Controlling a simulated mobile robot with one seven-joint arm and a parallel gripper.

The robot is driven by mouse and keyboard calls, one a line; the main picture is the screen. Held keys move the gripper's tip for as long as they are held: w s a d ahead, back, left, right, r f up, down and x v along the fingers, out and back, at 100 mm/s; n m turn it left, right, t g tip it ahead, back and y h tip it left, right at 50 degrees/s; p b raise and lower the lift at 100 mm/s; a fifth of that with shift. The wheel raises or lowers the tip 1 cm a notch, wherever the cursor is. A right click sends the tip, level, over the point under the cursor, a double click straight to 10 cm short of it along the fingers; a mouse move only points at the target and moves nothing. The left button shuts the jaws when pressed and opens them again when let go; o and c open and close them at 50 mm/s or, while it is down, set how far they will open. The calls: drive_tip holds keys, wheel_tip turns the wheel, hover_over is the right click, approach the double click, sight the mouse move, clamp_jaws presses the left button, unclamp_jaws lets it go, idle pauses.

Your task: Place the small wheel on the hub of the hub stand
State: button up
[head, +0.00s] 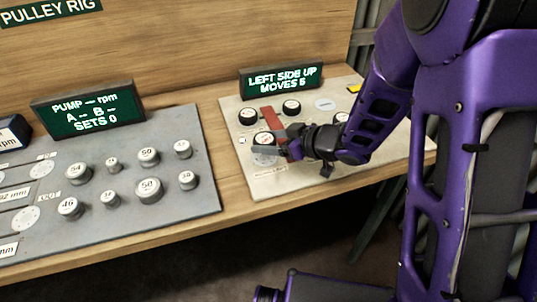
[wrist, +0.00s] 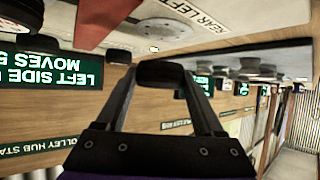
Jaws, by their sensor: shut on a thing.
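My gripper (head: 284,138) is over the left part of the pale board of the hub stand (head: 285,183). In the wrist view my gripper (wrist: 160,75) is shut on a small dark round wheel (wrist: 160,72), held between the fingertips. The red plate also shows at the top of the wrist view (wrist: 100,18). I cannot tell which part is the hub, or whether the wheel touches anything.
Two dark wheels stand behind on the board, one at left (head: 248,116) and one further right (head: 291,106). A display (head: 281,80) reads "LEFT SIDE UP MOVES 5". A grey board (head: 130,215) with several metal weights-like pieces (head: 149,189) lies to the left.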

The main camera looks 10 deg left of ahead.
sight(269, 160)
drive_tip(key=shift+f+b, duration=0.5)
drive_tip(key=shift+f, duration=1.25)
drive_tip(key=shift+f, duration=0.1)
drive_tip(key=o, duration=1.4)
